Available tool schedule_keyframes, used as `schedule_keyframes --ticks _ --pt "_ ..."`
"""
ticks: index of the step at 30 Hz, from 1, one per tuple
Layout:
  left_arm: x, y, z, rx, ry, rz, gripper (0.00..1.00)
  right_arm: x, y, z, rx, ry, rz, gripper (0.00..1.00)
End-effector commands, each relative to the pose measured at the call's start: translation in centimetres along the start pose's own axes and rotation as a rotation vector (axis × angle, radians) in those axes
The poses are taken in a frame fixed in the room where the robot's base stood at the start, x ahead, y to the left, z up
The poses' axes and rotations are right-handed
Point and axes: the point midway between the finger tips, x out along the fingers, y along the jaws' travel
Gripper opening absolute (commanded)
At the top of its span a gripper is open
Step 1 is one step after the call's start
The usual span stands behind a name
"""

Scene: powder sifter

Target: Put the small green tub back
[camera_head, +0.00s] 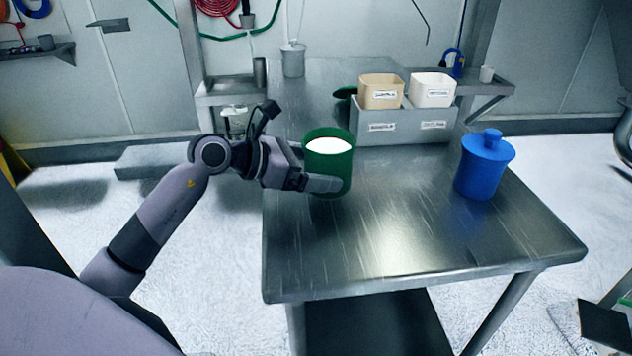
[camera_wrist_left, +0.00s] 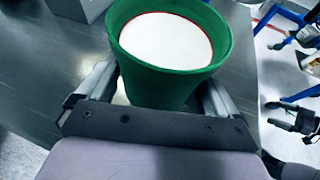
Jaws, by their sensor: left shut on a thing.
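The small green tub (camera_head: 328,174) is upright at the left part of the metal table, with white powder filling it near the rim. My left gripper (camera_head: 322,184) is shut on the tub, its fingers on either side of the wall. In the left wrist view the green tub (camera_wrist_left: 170,80) sits between the two fingers (camera_wrist_left: 155,95), open at the top with white inside. I cannot tell whether its base touches the table. My right gripper is not in the head view.
The metal table (camera_head: 400,235) has free room at its front and middle. A blue lidded jar (camera_head: 484,170) stands at the right. A grey holder (camera_head: 405,125) with a tan bin (camera_head: 381,92) and a white bin (camera_head: 432,90) stands behind. A grey canister (camera_head: 293,60) stands at the far end.

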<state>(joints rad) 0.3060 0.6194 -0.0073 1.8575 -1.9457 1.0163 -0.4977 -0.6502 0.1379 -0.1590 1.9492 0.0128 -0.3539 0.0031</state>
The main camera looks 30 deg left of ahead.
Motion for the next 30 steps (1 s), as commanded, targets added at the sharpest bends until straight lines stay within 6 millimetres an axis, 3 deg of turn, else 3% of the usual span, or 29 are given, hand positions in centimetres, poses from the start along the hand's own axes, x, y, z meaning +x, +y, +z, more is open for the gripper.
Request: schedule_keyframes --ticks 6,19,20,30 --pt "1.2 -0.1 -2.8 -0.002 -0.002 0.000 0.49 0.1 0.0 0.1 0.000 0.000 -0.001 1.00" --pt "1.4 -0.1 -3.5 0.000 -0.003 0.000 0.49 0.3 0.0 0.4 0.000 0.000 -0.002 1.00" --pt "1.4 -0.2 -3.4 -0.001 0.001 -0.001 1.00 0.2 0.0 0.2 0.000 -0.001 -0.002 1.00" --pt "1.2 -0.2 -2.9 -0.001 0.001 -0.001 1.00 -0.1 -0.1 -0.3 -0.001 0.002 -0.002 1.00"
